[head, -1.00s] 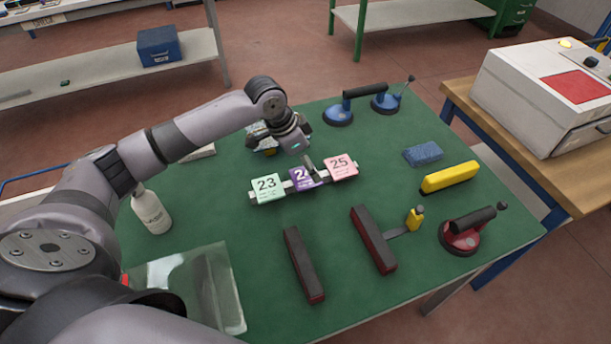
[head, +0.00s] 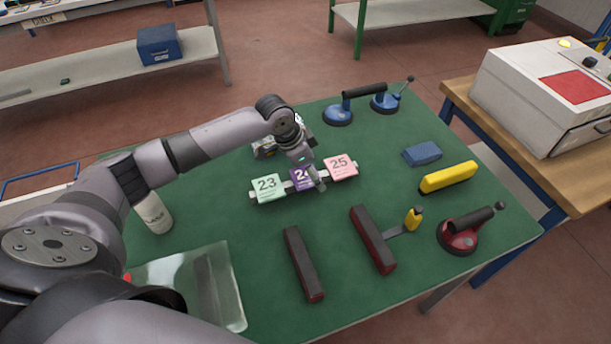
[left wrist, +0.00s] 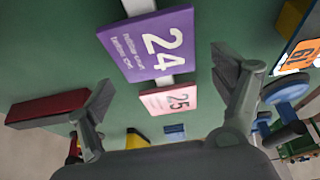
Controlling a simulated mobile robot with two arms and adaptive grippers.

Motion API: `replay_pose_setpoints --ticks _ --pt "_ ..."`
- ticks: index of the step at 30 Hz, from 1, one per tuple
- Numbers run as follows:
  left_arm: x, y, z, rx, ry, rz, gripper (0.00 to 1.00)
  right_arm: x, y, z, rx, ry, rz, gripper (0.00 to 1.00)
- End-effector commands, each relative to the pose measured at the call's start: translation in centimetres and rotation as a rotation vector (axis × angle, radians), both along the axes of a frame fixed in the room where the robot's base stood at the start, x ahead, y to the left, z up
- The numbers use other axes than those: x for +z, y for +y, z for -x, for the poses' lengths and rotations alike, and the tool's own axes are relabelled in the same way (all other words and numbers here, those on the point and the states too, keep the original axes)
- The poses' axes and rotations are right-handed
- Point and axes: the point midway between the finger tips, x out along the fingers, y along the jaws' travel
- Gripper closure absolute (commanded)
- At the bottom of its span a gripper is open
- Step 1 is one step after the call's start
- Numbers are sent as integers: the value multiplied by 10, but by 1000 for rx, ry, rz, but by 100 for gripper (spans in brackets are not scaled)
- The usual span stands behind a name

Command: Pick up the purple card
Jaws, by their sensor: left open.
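The purple card (head: 299,179), numbered 24, stands on a pale strip between a green card (head: 268,188) numbered 23 and a pink card (head: 341,167) numbered 25. My left gripper (head: 317,177) is at the purple card and covers its right part in the head view. In the left wrist view the purple card (left wrist: 147,45) shows large and whole, ahead of the two spread fingers of my left gripper (left wrist: 168,95). The fingers are open and hold nothing. The pink card (left wrist: 169,99) lies lower, between the fingers. My right gripper is not seen.
Two dark red bars (head: 304,264) (head: 373,239) lie at the front. A yellow block (head: 448,177), a blue sponge (head: 422,154) and a red suction lifter (head: 465,232) are to the right. A blue suction lifter (head: 363,92) is behind. A white bottle (head: 153,214) and glass sheet (head: 215,285) are left.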

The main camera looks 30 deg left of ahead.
Motion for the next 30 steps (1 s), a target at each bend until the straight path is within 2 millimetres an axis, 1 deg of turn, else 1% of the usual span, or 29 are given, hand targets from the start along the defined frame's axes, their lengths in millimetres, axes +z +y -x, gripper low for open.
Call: replay_pose_setpoints --ticks 13,30 --pt "-2 0 0 0 0 0 15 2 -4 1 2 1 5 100" --pt "-2 0 0 0 -1 -1 52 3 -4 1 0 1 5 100"
